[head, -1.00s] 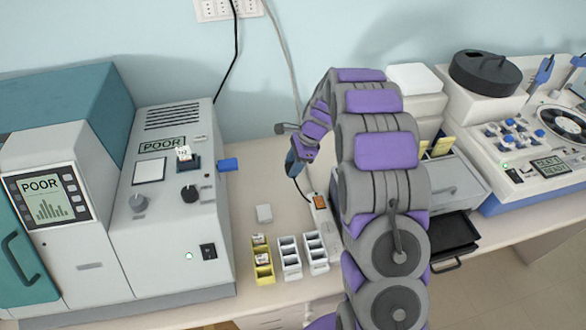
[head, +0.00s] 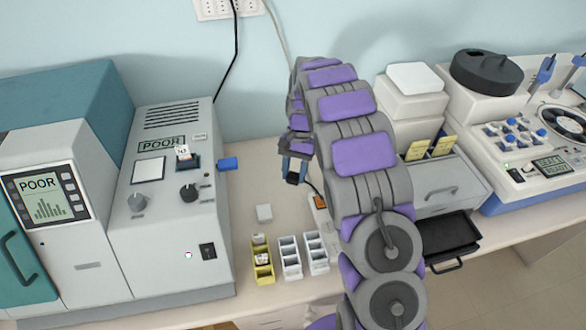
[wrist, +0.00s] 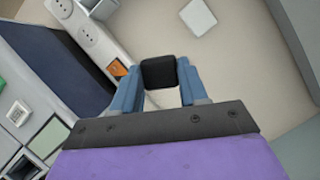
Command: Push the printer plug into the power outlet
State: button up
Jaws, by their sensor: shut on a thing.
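My gripper (wrist: 160,84) is shut on a black plug (wrist: 158,72), held between its blue fingers in the wrist view. In the head view the gripper (head: 295,170) hangs above the bench, left of the arm, with the black plug (head: 292,178) at its tip. A white power strip (wrist: 92,36) with round sockets and an orange switch (wrist: 118,69) lies to the left of the plug in the wrist view, apart from it. In the head view my arm hides most of the strip; its orange switch (head: 320,201) shows. The plug's pins are hidden.
A grey machine (head: 165,200) is at left. A drawer unit with a black tray (head: 450,238) is at right. A wall socket panel (head: 228,8) is at the top.

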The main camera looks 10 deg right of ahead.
aim_at(297, 180)
jog(key=n, duration=0.2)
jog(key=s+r+n+h, duration=0.1)
jog(key=n, duration=0.1)
jog(key=s+n+h, duration=0.1)
jog(key=n, duration=0.1)
jog(key=shift+s+d+r+g, duration=0.15)
jog(key=shift+r+g, duration=0.2)
jog(key=shift+g, duration=0.05)
jog(key=shift+s, duration=0.15)
